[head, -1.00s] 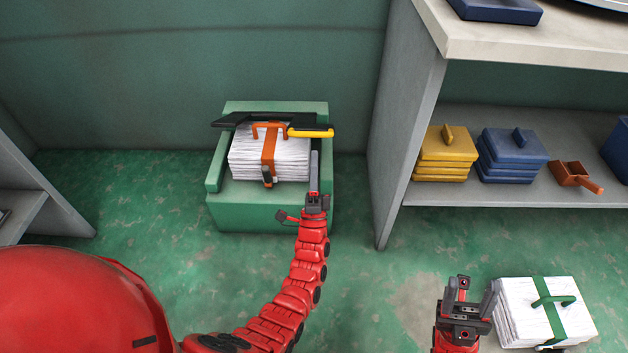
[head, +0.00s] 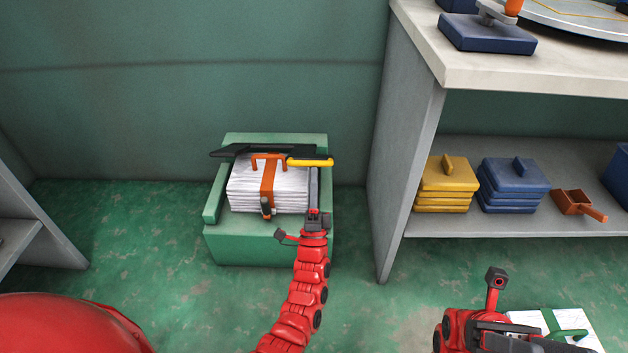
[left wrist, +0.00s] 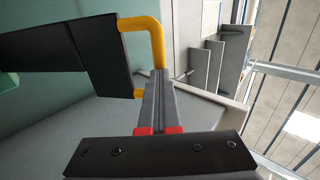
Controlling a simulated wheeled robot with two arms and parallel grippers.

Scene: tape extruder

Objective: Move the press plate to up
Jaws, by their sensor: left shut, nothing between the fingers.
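The press plate is a black plate (head: 250,151) with a yellow handle (head: 309,162) at its right end. It lies across the top of the green box, at the back of a bundle of white sheets. In the left wrist view the black plate (left wrist: 100,60) and yellow handle (left wrist: 157,40) are close up. My left gripper (head: 314,172) is shut and empty, its fingertips right at the handle; I cannot tell whether they touch it. The fingers also show in the left wrist view (left wrist: 158,78). My right gripper (head: 510,330) is low at the right, its fingers unclear.
The green box (head: 245,245) holds white sheets (head: 245,188) with an orange strap (head: 268,185). A grey shelf (head: 480,222) on the right carries yellow blocks (head: 443,190), blue blocks (head: 510,190) and an orange scoop (head: 575,203). Another white bundle (head: 590,335) is near my right gripper.

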